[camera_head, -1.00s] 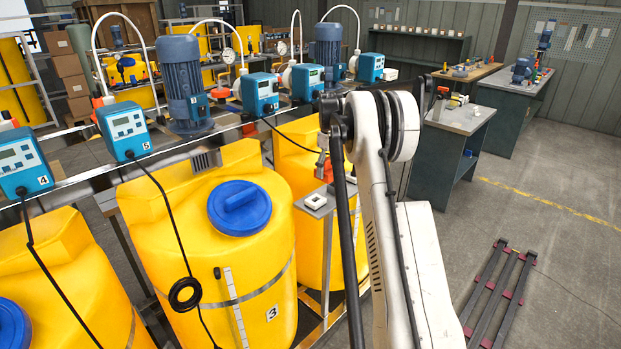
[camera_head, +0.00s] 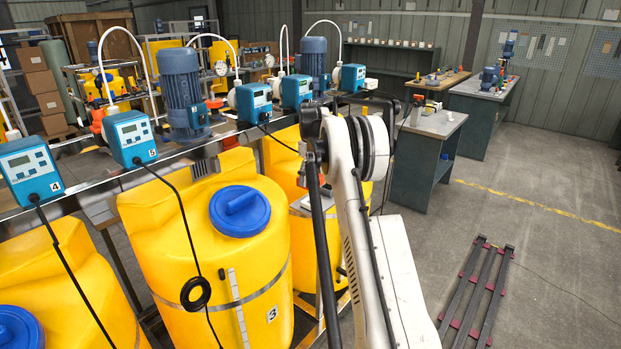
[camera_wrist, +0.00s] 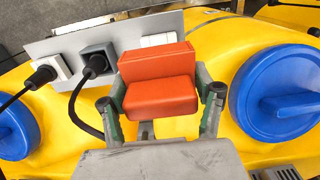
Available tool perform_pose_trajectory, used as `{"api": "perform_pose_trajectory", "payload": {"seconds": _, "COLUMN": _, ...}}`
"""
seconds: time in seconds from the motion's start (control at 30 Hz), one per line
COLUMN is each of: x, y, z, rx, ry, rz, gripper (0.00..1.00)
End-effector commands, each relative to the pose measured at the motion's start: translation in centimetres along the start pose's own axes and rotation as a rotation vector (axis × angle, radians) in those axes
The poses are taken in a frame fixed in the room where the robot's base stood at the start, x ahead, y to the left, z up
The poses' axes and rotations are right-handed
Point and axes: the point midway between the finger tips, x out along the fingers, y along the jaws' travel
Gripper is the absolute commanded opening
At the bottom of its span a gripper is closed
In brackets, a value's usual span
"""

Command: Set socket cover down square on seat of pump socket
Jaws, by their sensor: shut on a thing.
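The socket cover (camera_wrist: 158,84), an orange-red stepped block, is held between the two fingers of my gripper (camera_wrist: 160,88) in the wrist view. My gripper is shut on it. A white socket (camera_wrist: 160,40) sits at the plate's right part, just behind the cover's upper edge. The cover hides part of the plate, and I cannot tell whether it touches the socket. In the head view my arm hides the gripper.
Yellow tanks with blue lids (camera_wrist: 285,95) flank the plate. Black cables (camera_wrist: 88,118) run from the plugs. In the head view, blue pumps (camera_head: 132,138) and motors (camera_head: 184,100) line the rail at left. Open floor (camera_head: 540,220) lies at right.

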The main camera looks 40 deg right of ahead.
Motion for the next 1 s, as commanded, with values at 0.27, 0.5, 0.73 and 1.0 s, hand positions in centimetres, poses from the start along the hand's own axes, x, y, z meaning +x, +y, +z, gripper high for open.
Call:
{"api": "perform_pose_trajectory", "payload": {"seconds": 0.27, "x": 1.4, "y": 0.0, "z": 0.1, "rx": 0.000, "ry": 0.000, "rz": 0.000, "gripper": 0.37}}
{"api": "perform_pose_trajectory", "payload": {"seconds": 0.5, "x": 3.5, "y": 0.0, "z": 0.1, "rx": 0.000, "ry": 0.000, "rz": 0.000, "gripper": 0.37}}
{"api": "perform_pose_trajectory", "payload": {"seconds": 0.73, "x": 5.3, "y": 0.0, "z": 0.1, "rx": 0.000, "ry": 0.000, "rz": 0.000, "gripper": 0.37}}
{"api": "perform_pose_trajectory", "payload": {"seconds": 1.0, "x": 5.9, "y": 0.0, "z": 0.1, "rx": 0.000, "ry": 0.000, "rz": 0.000, "gripper": 0.37}}
